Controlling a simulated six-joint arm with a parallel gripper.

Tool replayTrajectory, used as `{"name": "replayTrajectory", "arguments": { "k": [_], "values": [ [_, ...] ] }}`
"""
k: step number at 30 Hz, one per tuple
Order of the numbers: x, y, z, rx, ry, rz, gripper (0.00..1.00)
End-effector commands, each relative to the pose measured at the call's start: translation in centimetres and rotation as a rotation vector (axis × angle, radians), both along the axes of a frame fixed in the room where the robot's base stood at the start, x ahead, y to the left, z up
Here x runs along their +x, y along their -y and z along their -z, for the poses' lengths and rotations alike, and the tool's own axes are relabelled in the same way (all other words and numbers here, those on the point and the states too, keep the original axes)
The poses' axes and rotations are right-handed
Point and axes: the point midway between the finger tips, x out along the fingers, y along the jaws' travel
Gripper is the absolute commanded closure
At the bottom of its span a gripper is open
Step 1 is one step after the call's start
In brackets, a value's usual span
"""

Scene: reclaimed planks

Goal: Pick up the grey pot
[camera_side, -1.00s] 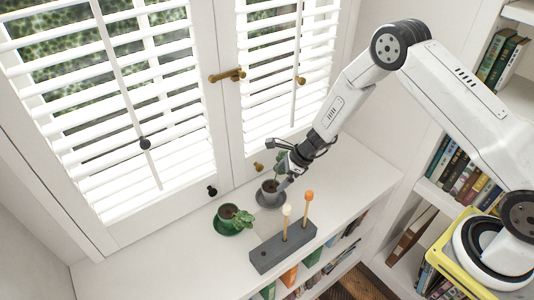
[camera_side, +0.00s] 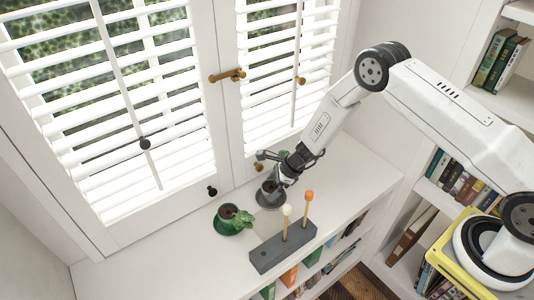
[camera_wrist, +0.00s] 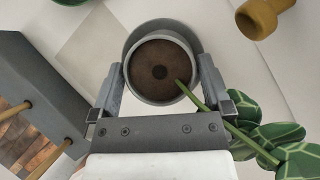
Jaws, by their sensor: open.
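The grey pot (camera_side: 267,191) stands upright on a grey saucer (camera_side: 270,205) near the window; its dark soil faces up in the wrist view (camera_wrist: 158,55). A leafy green stem leans out of it, toward the lower right in the wrist view. My gripper (camera_side: 275,183) is at the pot from above and the right. In the wrist view my gripper (camera_wrist: 161,72) is open, with one finger on each side of the pot. The finger on the right is close to the stem. I cannot tell whether either finger touches the pot.
A green pot (camera_side: 228,212) with a plant stands left of the grey pot. A grey block (camera_side: 283,247) holding two upright pegs is in front. A brass knob (camera_wrist: 262,18) is close by at the window. The white top is clear at the left.

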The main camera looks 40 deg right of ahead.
Motion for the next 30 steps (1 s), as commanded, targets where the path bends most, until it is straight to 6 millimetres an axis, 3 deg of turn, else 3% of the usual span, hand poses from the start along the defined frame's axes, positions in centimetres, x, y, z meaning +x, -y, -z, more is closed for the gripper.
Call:
{"name": "replayTrajectory", "arguments": {
  "k": [4, 5, 12, 14, 23, 30],
  "values": [
    [0.0, 0.0, 0.0, 0.0, 0.0, 0.0, 0.0],
    [0.0, 0.0, 0.0, 0.0, 0.0, 0.0, 0.06],
    [0.0, 0.0, 0.0, 0.0, 0.0, 0.0, 0.83],
    [0.1, 0.0, -0.1, 0.0, 0.002, 0.0, 1.0],
    [0.1, 0.0, -0.3, 0.001, 0.002, 0.0, 1.0],
    [0.1, 0.0, -1.6, 0.0, 0.004, -0.001, 1.0]
  ]
}}
